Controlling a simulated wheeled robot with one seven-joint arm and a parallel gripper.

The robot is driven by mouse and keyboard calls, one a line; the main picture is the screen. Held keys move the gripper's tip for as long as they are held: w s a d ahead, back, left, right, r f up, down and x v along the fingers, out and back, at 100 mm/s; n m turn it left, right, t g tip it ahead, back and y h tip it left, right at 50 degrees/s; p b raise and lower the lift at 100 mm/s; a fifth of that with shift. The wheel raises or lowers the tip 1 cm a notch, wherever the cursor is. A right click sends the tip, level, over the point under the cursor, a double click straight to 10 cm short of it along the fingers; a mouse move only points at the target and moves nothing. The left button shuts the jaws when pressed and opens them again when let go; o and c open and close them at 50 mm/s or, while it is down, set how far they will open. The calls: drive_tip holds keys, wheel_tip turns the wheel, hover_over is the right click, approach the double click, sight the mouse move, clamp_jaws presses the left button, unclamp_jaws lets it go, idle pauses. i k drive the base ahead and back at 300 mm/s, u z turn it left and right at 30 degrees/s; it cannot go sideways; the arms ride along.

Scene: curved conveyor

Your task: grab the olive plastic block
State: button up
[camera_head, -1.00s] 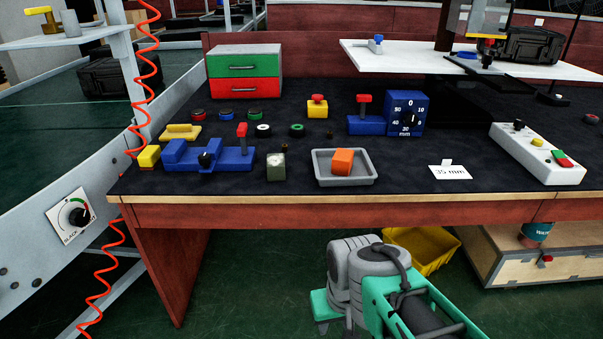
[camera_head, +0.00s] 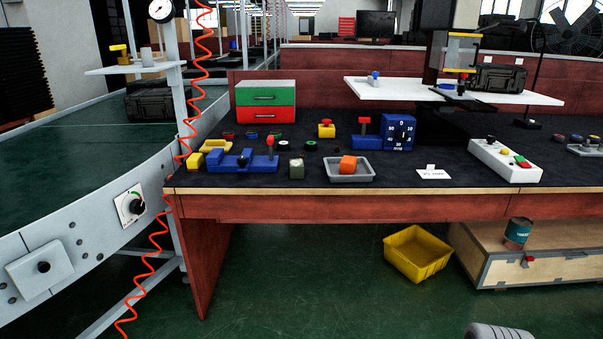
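The olive block (camera_head: 296,168) is a small upright block with a pale mark on its front. It stands on the dark top of the workbench (camera_head: 450,160), close to the front edge. It sits between the blue fixture with a red handle (camera_head: 240,165) on its left and the grey tray (camera_head: 350,178) on its right, apart from the tray. Nothing holds it. My gripper is not in view; only a grey part of my arm shows at the bottom edge, right of centre.
An orange block (camera_head: 348,163) lies in the tray. A yellow block (camera_head: 196,161) and several coloured buttons are nearby. A green and red drawer box (camera_head: 265,102) stands behind. A yellow bin (camera_head: 418,254) is on the floor. The curved conveyor (camera_head: 90,235) runs along the left.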

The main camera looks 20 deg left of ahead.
sight(296, 165)
drive_tip(key=u, duration=0.85)
drive_tip(key=i, duration=0.9)
drive_tip(key=u, duration=1.05)
